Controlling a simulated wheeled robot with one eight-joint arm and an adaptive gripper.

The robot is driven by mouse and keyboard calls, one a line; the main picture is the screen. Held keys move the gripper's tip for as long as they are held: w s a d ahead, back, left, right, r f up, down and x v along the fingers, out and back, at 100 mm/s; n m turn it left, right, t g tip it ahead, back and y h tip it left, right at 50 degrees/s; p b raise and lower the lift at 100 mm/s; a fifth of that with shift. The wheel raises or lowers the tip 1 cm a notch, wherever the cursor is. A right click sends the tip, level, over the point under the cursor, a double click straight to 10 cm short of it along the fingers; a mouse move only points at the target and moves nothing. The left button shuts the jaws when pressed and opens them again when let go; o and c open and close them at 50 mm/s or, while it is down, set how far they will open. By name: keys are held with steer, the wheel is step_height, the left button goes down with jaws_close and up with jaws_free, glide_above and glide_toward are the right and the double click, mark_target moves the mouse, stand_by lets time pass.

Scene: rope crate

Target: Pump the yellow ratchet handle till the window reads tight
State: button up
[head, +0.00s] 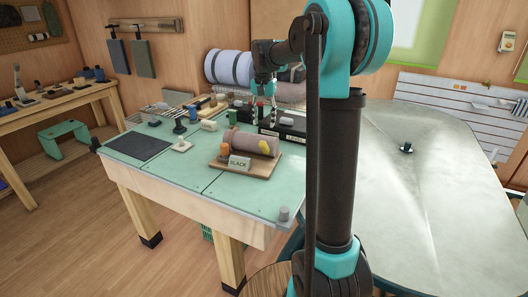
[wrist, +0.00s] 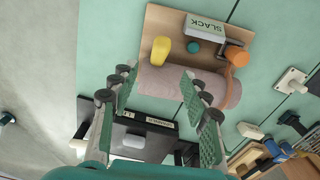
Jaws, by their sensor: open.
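The yellow ratchet handle (head: 264,147) sits at the roll's near right side on a wooden board (head: 262,170) on the green bench. In the wrist view the yellow handle (wrist: 163,47) lies beyond my fingertips, beside a green round knob (wrist: 193,48). The window block (head: 239,163) reads SLACK, also in the wrist view (wrist: 205,26). A brownish roll (head: 251,142) lies behind, with an orange part (head: 225,150) at its left end. My gripper (head: 262,122), also in the wrist view (wrist: 160,84), is open and empty, above and behind the roll, apart from the handle.
A black labelled box (head: 290,134) stands behind the roll. A white knob on a plate (head: 181,146) and a dark mat (head: 138,146) are left of the board. A grey post (head: 284,213) is at the near corner. The bench front left of it is clear.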

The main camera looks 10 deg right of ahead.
mark_target(264, 151)
step_height(264, 151, down, 14)
steer(key=shift+f, duration=0.25)
stand_by(0.3)
jaws_close()
